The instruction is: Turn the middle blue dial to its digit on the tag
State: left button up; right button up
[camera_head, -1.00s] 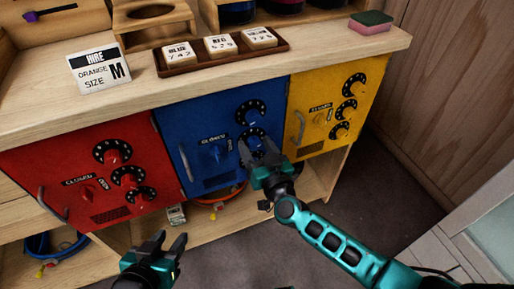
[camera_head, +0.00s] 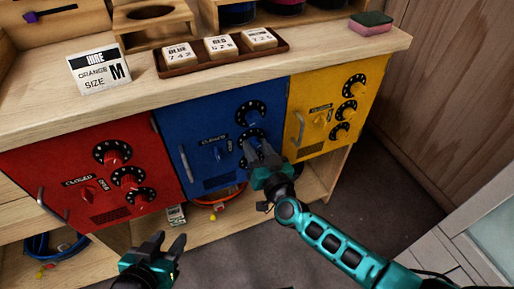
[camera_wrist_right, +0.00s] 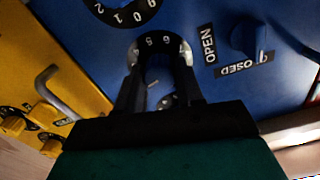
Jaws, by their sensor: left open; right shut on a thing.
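The blue door (camera_head: 180,125) carries a column of black-ringed dials. Its top dial (camera_head: 251,112) is clear to see. My right gripper (camera_head: 258,146) is shut on the knob of the middle blue dial (camera_head: 246,134). In the right wrist view, the fingers (camera_wrist_right: 158,75) straddle this dial (camera_wrist_right: 152,41), with digits 6 and 5 showing on its ring; its pointer setting is hidden. Another blue dial (camera_wrist_right: 128,8) shows 0, 1, 2. The blue tag (camera_head: 179,54) lies in the tray and appears to read 742. My left gripper (camera_head: 170,241) is open and empty, low in front.
A red door (camera_head: 60,150) is at left and a yellow door (camera_head: 325,90) at right. The blue door's latch knob (camera_head: 216,152) sits beside its CLOSED label. The wooden tray (camera_head: 276,57) holds other tags. A sponge (camera_head: 371,23) lies on the counter.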

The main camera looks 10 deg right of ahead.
jog(key=m, duration=0.3)
jog(key=shift+f, duration=0.1)
jog(key=m+b, duration=0.1)
jog(key=m, duration=0.2)
jog(key=shift+m, duration=0.3)
jog(key=m+b, duration=0.1)
jog(key=m, duration=0.3)
jog(key=shift+m, duration=1.4)
jog(key=o, duration=1)
jog(key=shift+o, duration=0.2)
jog(key=shift+s, duration=0.1)
